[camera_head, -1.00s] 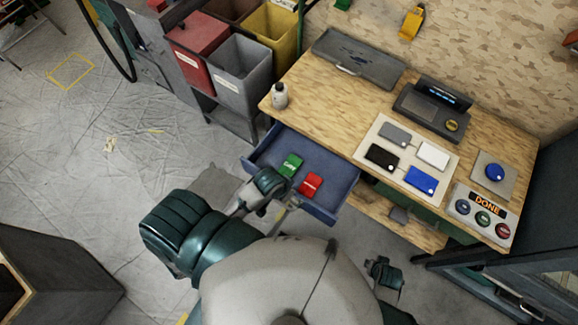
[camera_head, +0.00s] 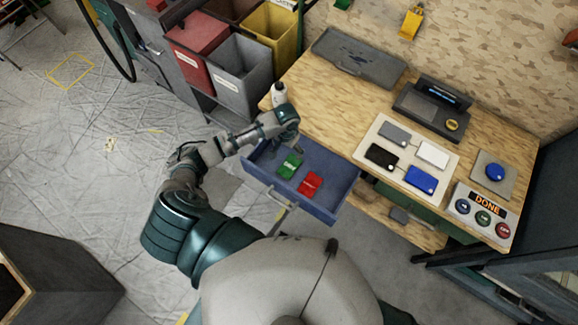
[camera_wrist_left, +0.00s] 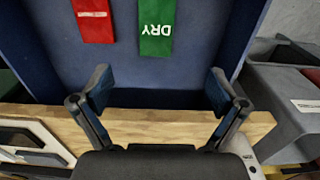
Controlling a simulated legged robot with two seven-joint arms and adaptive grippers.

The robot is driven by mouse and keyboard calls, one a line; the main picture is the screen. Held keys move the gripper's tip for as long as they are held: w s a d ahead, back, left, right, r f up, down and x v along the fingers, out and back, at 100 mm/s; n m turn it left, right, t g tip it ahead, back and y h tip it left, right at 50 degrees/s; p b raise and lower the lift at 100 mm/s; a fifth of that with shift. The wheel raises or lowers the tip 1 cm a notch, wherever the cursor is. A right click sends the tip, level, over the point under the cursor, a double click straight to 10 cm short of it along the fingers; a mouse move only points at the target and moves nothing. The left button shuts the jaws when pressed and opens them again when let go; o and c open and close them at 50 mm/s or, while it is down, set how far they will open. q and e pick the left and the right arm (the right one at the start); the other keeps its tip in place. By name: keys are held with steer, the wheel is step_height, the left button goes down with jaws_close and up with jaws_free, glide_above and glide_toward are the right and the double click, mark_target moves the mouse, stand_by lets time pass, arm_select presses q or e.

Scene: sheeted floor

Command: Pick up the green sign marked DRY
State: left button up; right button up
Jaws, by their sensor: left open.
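The green sign marked DRY (camera_head: 289,167) lies in the open blue drawer (camera_head: 339,201), beside a red sign (camera_head: 311,184). In the left wrist view the green sign (camera_wrist_left: 156,30) shows its white DRY lettering upside down, with the red sign (camera_wrist_left: 95,20) to its left. My left gripper (camera_head: 297,147) is over the drawer's back part, near the table edge, just beyond the green sign. In the left wrist view its fingers (camera_wrist_left: 160,84) are spread and empty, apart from both signs. My right gripper is not in view.
Bins (camera_head: 240,82) stand left of the table. The floor at left is mostly clear.

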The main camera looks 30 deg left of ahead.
arm_select(q)
steer(key=b, duration=0.1)
glide_above(289, 167)
step_height(289, 167, down, 9)
steer(key=shift+s+f, duration=0.1)
steer(key=shift+a+f, duration=0.15)
steer(key=shift+f, duration=0.4)
step_height(289, 167, down, 4)
steer(key=shift+r+b, duration=0.1)
steer(key=shift+b, duration=0.35)
steer(key=shift+f, duration=0.55)
steer(key=shift+d, duration=0.2)
steer(key=c, duration=0.3)
steer(key=shift+a, duration=0.1)
steer(key=c, duration=0.8)
